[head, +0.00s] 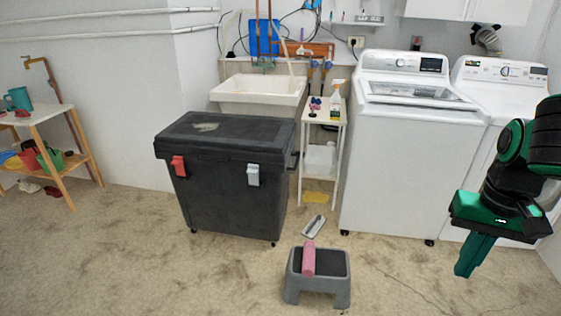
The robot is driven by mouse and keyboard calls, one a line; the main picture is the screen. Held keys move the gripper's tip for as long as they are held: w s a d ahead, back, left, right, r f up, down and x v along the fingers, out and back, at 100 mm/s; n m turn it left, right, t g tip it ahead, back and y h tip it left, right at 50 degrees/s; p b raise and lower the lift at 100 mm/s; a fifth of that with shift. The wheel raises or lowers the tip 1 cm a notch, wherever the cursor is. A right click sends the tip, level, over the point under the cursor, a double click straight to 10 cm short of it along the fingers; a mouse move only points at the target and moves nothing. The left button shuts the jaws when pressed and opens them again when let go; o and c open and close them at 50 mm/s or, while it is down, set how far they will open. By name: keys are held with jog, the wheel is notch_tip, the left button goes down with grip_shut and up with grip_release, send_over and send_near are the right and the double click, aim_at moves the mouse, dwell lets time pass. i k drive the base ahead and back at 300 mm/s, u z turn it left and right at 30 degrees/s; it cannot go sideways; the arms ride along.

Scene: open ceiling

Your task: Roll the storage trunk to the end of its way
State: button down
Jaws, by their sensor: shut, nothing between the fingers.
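The storage trunk (240,190) is a large black box with a closed lid, in the middle of the head view. It has a red latch (178,166) and a pale grey latch (253,175) on its front, and small casters under it. It stands on the floor in front of the sink. My gripper (468,270) is at the right, green and black, pointing down with its fingers together. It is empty and well apart from the trunk, in front of the white machines.
A grey step stool (325,288) with a pink cylinder (308,259) on it stands at front centre. A narrow white shelf (325,128), a sink (258,92) and a washer (408,165) are behind. A wooden shelf (82,160) is at left. Floor left of the trunk is clear.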

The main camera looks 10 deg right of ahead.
aim_at(210, 198)
jog(key=z, duration=0.05)
jog(key=i, duration=1.1)
